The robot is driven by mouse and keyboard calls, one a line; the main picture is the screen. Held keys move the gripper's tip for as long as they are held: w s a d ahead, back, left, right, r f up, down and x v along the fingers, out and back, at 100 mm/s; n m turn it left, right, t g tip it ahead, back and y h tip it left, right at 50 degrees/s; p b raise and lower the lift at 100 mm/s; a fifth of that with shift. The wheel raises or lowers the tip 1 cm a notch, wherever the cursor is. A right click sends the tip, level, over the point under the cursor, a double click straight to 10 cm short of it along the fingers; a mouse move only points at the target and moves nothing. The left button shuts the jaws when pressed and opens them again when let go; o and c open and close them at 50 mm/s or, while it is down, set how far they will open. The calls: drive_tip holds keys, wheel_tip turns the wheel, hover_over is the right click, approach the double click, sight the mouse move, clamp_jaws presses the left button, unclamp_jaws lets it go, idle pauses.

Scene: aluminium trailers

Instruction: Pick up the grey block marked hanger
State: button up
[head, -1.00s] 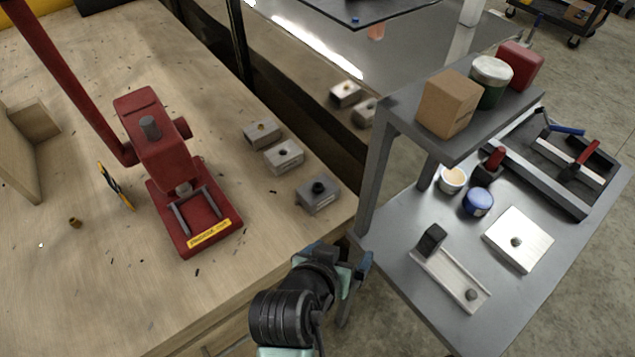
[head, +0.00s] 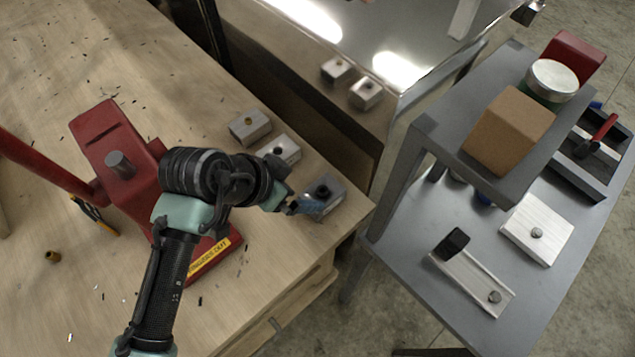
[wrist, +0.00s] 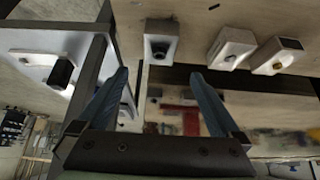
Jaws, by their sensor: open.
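Three blocks stand on the wooden table near its right edge. The nearest is a grey block (head: 326,203) with a dark round fitting on top; I cannot read any marking on it. My gripper (head: 294,207) is at its left side in the head view, partly covering it; I cannot tell whether they touch. In the wrist view the fingers of my gripper (wrist: 159,84) are apart with nothing between them. A block with a dark fitting (wrist: 160,27) lies beyond the gap, in line with it.
Two lighter blocks (head: 250,126) (head: 283,148) stand behind the grey one. A red press (head: 115,140) is to the left, behind my arm. A grey shelf cart (head: 400,265) stands right of the table, holding a cardboard box (head: 510,130) on its upper shelf.

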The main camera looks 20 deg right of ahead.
sight(318, 194)
drive_tip(key=x, duration=0.6)
drive_tip(key=shift+s+d+f, duration=0.1)
drive_tip(key=shift+f, duration=0.3)
drive_tip(key=shift+a+p+x, duration=0.2)
drive_tip(key=shift+p+x, duration=0.3)
drive_tip(key=shift+x, duration=1.8)
clamp_jaws()
